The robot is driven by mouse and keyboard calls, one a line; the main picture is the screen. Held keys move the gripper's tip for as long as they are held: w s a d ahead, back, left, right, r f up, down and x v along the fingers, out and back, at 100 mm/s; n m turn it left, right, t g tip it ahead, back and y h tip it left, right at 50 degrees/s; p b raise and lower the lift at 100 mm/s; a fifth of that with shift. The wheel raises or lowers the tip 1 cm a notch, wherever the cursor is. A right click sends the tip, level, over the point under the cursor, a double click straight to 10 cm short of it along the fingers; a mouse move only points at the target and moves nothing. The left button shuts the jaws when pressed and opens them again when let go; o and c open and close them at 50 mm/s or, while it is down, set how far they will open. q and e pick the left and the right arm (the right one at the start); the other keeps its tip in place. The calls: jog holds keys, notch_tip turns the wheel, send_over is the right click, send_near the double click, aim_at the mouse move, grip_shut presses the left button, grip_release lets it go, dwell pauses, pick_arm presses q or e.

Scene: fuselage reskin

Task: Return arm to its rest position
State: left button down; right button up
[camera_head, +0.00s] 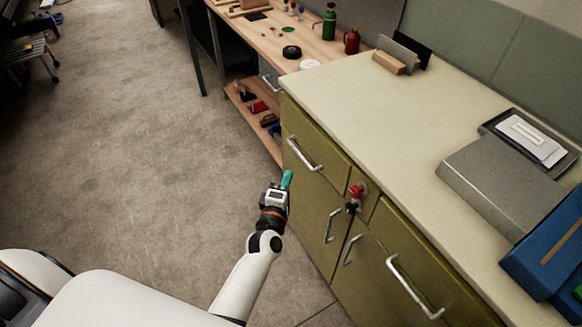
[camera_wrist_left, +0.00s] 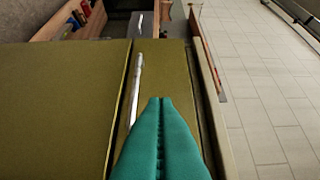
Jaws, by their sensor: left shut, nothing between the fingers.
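My left arm comes in from the lower left of the head view. Its gripper (camera_head: 287,180) has teal fingers and is just in front of the olive cabinet (camera_head: 318,220), near its left end. In the left wrist view the teal fingers (camera_wrist_left: 160,102) are shut together with nothing between them. They point along the cabinet front, beside a metal bar handle (camera_wrist_left: 135,88). Whether they touch the cabinet is not clear. My right gripper is not in view.
The cabinet has several bar handles (camera_head: 305,154) and a red object (camera_head: 357,191) on its front. Its pale top (camera_head: 365,95) holds a grey box (camera_head: 500,185) and a blue case (camera_head: 548,258). A wooden workbench (camera_head: 262,38) stands behind. The concrete floor (camera_head: 120,150) at left is clear.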

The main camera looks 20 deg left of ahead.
pick_arm(q)
jog(key=shift+s+d, duration=0.15)
jog(key=shift+s, duration=0.3)
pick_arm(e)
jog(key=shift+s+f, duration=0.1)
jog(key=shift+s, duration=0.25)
pick_arm(q)
jog(key=s+d+f+m+g+h, duration=0.2)
jog(key=s+f+m+g, duration=0.35)
jog(key=f, duration=0.75)
jog(key=s+d+f+m+g+h, duration=0.1)
jog(key=s+d+f+m+g, duration=0.1)
jog(key=s+f+m, duration=0.9)
jog(key=s+a+f+m+g, duration=0.1)
jog(key=s+a+f+g, duration=0.1)
jog(key=s+f, duration=0.4)
jog(key=s+a+f+m+g, duration=0.2)
jog(key=s+f+g, duration=0.2)
jog(key=s, duration=0.9)
jog(key=s+a+f+m+g, duration=0.2)
jog(key=s+a+f+g, duration=0.1)
jog(key=s+f, duration=0.4)
jog(key=s, duration=0.2)
jog(key=shift+s+f+y+p, duration=0.35)
jog(key=shift+s+y, duration=0.05)
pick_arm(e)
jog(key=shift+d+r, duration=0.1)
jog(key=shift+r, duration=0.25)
